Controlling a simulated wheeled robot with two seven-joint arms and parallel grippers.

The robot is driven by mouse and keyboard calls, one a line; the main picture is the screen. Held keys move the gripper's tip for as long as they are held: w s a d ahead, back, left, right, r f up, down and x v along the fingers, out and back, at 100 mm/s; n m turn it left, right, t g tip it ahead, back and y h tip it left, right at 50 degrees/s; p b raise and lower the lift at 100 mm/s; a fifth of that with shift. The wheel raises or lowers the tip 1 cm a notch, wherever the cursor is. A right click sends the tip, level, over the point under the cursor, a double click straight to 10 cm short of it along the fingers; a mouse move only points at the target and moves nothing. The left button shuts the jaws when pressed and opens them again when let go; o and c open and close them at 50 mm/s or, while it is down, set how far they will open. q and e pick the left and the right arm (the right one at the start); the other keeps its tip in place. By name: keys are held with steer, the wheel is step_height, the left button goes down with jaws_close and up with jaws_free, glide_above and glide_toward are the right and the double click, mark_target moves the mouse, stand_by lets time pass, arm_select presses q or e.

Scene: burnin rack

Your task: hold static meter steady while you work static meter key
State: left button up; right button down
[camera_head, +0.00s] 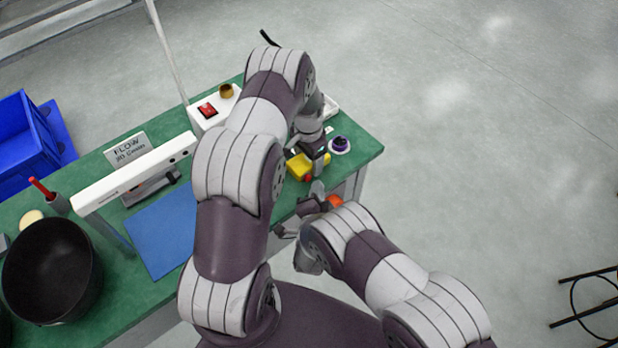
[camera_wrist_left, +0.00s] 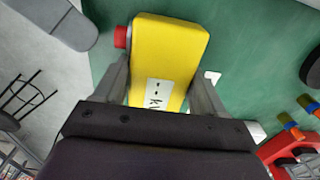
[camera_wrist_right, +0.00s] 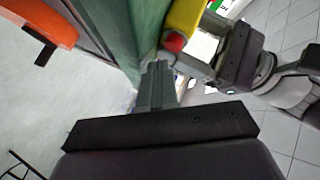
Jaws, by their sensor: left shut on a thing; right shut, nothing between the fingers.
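The static meter is a yellow block (camera_head: 298,168) near the table's front edge. The left wrist view shows the meter (camera_wrist_left: 172,40) with a white "kV" display between the fingers of my left gripper (camera_wrist_left: 165,82), which is shut on it. The meter's red key (camera_wrist_left: 120,37) sticks out of one side. In the right wrist view, the key (camera_wrist_right: 174,42) is just beyond the fingertips of my right gripper (camera_wrist_right: 157,72). That gripper is shut and empty, with its tips close to the key. I cannot tell whether they touch.
The green table (camera_head: 360,146) carries a white box with a red switch (camera_head: 207,110), a purple-topped item (camera_head: 340,145), a blue mat (camera_head: 165,235) and a black bowl (camera_head: 50,270). An orange object (camera_wrist_right: 38,20) lies near the front edge, left of my right gripper.

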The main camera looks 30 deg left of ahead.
stand_by(0.8)
steer(key=shift+w+a, duration=0.15)
steer(key=shift+a, duration=0.25)
steer(key=shift+w+a, duration=0.25)
steer(key=shift+a, duration=0.35)
stand_by(0.8)
steer(key=shift+d, duration=0.1)
steer(key=shift+s+d, duration=0.2)
steer(key=shift+d, duration=0.25)
steer(key=shift+s+d, duration=0.2)
steer(key=shift+d, duration=0.25)
steer(key=d, duration=0.1)
steer(key=s+d, duration=0.1)
steer(key=d, duration=0.1)
steer(key=s+d, duration=0.1)
steer(key=shift+d, duration=0.35)
